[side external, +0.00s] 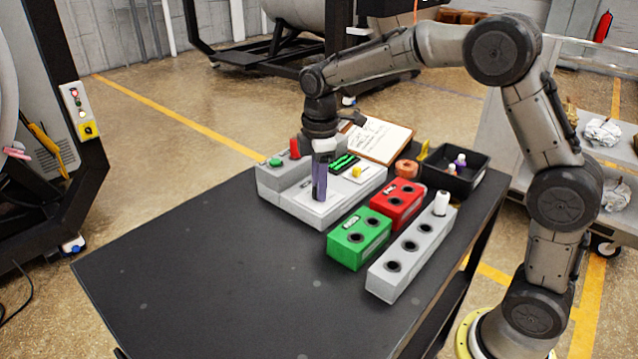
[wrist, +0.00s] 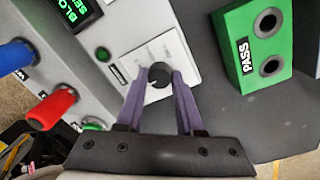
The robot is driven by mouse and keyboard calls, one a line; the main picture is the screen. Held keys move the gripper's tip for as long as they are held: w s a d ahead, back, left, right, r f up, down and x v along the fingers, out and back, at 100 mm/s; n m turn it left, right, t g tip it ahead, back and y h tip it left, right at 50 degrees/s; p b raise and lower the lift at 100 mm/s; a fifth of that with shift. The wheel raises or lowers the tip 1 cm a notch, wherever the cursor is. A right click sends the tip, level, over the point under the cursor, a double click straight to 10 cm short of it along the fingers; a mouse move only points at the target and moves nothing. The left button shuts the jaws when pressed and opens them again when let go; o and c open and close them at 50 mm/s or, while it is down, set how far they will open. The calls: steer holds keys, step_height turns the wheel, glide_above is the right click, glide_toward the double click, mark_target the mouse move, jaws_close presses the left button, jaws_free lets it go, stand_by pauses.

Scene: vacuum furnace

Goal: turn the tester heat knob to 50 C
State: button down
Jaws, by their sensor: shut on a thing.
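The tester (side external: 300,190) is a light grey box on the dark table, with a green-lit display (side external: 344,163) on its raised part. My gripper (side external: 319,196) points down over the near part of the tester. In the wrist view, the purple fingers of my gripper (wrist: 160,78) are shut on a small dark round knob (wrist: 158,88) on a pale plate. The fingers hide part of the knob. The markings on the plate (wrist: 180,50) are too small to read, and I cannot tell the knob's setting. The display text is only partly in view.
A green PASS block (side external: 358,238) and a red block (side external: 397,204) stand right of the tester. A grey block with holes (side external: 410,255) and a black bin (side external: 455,172) stand beyond them. The table's front left (side external: 200,270) is clear. Red (wrist: 52,108) and blue (wrist: 15,57) parts rise from the tester.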

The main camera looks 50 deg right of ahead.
steer(key=shift+r, duration=0.1)
steer(key=c, duration=0.5)
jaws_free()
steer(key=shift+c, duration=0.2)
step_height(320, 180, up, 14)
steer(key=shift+s+a, duration=0.15)
steer(key=shift+s, duration=0.1)
